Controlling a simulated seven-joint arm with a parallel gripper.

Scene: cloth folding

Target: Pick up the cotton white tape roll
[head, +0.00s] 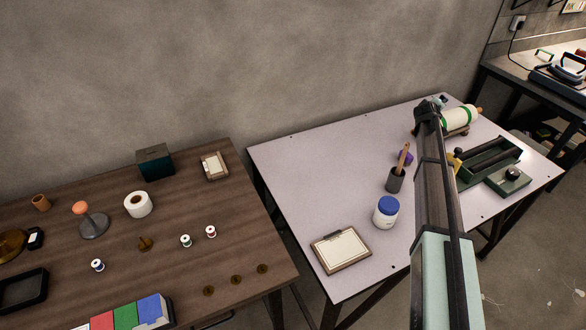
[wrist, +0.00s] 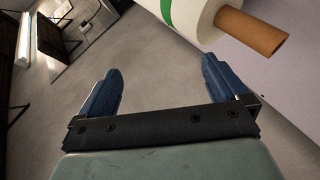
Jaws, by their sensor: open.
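A white tape roll (head: 138,204) with a dark centre hole sits on the brown wooden table at left in the head view. My arm reaches over the pale table on the right, far from that roll. In the wrist view my gripper (wrist: 160,70) is open, its two blue fingers wide apart with only floor seen between them. A larger white roll with green bands (head: 459,118) and a wooden handle lies on a stand at the pale table's far side. It also shows above the right finger in the wrist view (wrist: 190,14).
A gap separates the tables.

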